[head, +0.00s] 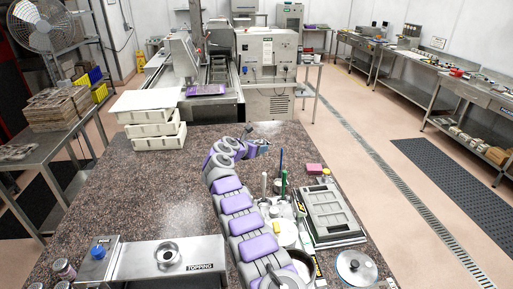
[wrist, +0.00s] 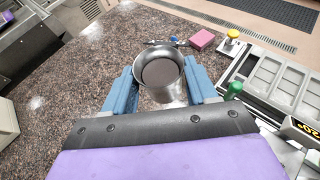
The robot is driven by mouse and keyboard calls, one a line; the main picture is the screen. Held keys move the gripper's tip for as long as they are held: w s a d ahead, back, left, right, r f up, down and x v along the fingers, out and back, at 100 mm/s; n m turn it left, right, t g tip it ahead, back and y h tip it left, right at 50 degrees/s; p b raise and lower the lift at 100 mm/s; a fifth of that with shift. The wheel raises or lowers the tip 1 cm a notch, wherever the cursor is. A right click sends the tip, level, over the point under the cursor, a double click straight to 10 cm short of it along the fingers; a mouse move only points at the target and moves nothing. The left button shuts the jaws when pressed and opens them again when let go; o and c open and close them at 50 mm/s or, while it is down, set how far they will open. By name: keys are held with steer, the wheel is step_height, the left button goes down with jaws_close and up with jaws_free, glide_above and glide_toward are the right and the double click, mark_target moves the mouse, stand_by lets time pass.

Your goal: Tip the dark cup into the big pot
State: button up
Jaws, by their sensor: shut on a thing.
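My gripper (wrist: 162,88) is shut on a round metal cup (wrist: 174,93), with a blue finger on each side of it. The cup's mouth faces the wrist camera and shows a dark grey-brown inside; I cannot tell if that is contents or the bottom. In the head view my gripper (head: 259,147) is over the far part of the speckled counter, and the cup is too small to make out clearly.
A grey compartment tray (head: 329,210), a pink block (head: 314,169) and a glass lid (head: 356,268) are on the right. A steel topping box (head: 190,262) is at the front left. White stacked trays (head: 152,128) stand at the back left. The counter's left middle is clear.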

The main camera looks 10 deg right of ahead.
step_height(320, 180, up, 11)
steer(key=p, duration=1)
steer(key=shift+f+p, duration=0.2)
steer(key=shift+p, duration=0.2)
steer(key=shift+d+f, duration=0.1)
steer(key=shift+f, duration=0.05)
